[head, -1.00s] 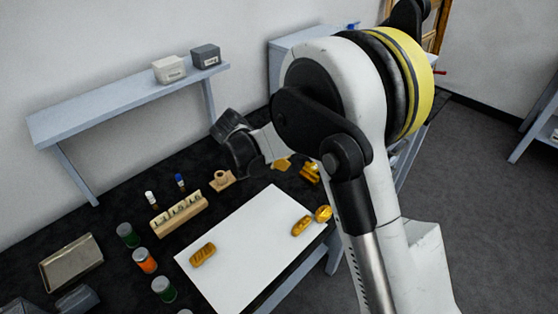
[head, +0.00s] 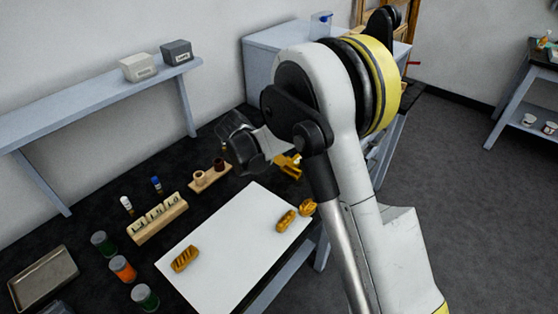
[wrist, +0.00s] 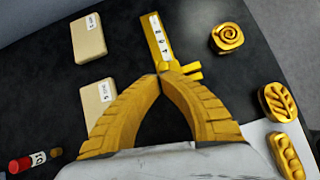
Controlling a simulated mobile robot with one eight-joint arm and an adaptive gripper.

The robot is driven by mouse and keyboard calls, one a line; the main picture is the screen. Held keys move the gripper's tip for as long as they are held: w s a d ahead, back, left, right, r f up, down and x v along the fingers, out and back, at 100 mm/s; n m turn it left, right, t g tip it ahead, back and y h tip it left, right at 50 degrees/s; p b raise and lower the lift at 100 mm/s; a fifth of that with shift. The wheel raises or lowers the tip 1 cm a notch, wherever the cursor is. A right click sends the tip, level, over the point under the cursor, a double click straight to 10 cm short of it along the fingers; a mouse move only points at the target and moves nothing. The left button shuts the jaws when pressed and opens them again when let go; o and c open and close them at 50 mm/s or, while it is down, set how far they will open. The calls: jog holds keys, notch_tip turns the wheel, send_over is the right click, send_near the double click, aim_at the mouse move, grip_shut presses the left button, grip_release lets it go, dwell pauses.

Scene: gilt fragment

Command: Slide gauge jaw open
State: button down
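The gauge (wrist: 159,42) lies on the black table in the wrist view, a narrow golden bar with a white number scale. Its short golden jaws (wrist: 188,72) stick out to the right at the near end. My gripper (wrist: 163,72) has two curved, ribbed golden fingers, and their tips come together at that near end. The tips overlap the gauge in the picture; I cannot tell whether they pinch any part of it. In the head view my arm hides the fingers, and a golden piece (head: 289,166) shows beside the arm, too small to name surely.
Two beige labelled blocks (wrist: 89,38) lie left of the gauge. A golden spiral piece (wrist: 227,38) and leaf piece (wrist: 278,102) lie to the right. A white board (head: 235,245) bears golden pieces. Jars (head: 122,267) and a wooden number rack (head: 158,218) stand left of it.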

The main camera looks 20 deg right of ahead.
jog(key=w+d, duration=0.1)
jog(key=d, duration=0.1)
jog(key=w+d, duration=0.4)
jog(key=shift+d, duration=0.35)
jog(key=shift+s, duration=0.1)
